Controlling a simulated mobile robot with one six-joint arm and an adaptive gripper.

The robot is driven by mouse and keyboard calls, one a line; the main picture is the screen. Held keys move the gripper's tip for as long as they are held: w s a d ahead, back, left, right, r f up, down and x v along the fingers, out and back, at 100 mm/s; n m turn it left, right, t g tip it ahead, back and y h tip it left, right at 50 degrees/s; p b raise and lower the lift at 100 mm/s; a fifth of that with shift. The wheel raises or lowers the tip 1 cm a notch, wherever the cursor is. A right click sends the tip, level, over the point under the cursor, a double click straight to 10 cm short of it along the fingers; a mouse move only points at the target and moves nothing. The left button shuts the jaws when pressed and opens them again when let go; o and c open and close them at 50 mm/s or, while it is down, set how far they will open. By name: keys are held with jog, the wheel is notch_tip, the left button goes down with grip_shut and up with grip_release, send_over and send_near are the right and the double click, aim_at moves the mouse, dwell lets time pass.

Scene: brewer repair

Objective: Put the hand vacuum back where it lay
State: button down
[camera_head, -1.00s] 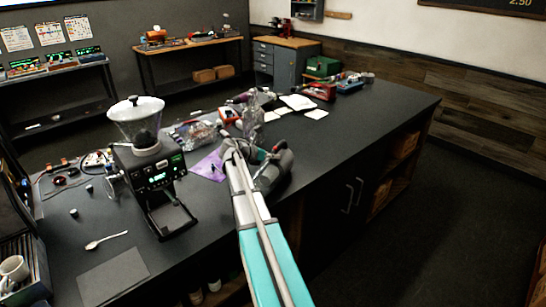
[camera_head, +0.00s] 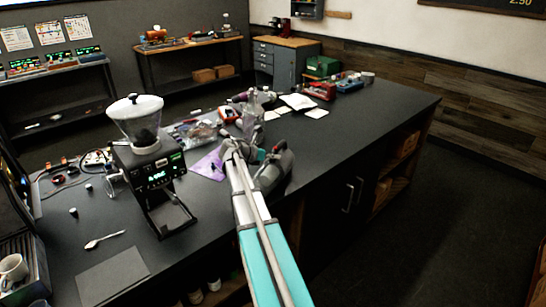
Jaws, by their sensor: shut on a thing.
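The hand vacuum (camera_head: 275,172) appears to be the dark grey, rounded body at the far end of my teal and white arm, right of its tip. It seems to be over or just above the near edge of the black workbench (camera_head: 340,135); the exact height is unclear. My gripper (camera_head: 262,157) is shut on it, with its fingers small and mostly hidden by the arm and the vacuum.
A coffee grinder (camera_head: 150,165) with a clear hopper stands left of my arm. Behind the arm tip are cluttered small parts, white papers (camera_head: 298,102) and red tool trays (camera_head: 322,91). A spoon (camera_head: 104,240) lies at the front left. The bench's right part is clear.

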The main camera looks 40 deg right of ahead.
jog(key=shift+f, duration=0.3)
jog(key=shift+c, duration=1.8)
grip_release()
jog(key=shift+r, duration=0.15)
notch_tip(320, 180, up, 8)
jog(key=p, duration=0.7)
jog(key=shift+p, duration=0.3)
jog(key=w+d+r+m+g+h+p, duration=0.1)
jog(key=w+d+r+m+g+p, duration=0.1)
jog(key=w+r+m+g, duration=0.4)
jog(key=w+r, duration=0.1)
jog(key=w, duration=0.4)
jog(key=shift+w+d+r+p, duration=0.3)
jog(key=shift+d+r, duration=0.05)
jog(key=shift+r, duration=0.05)
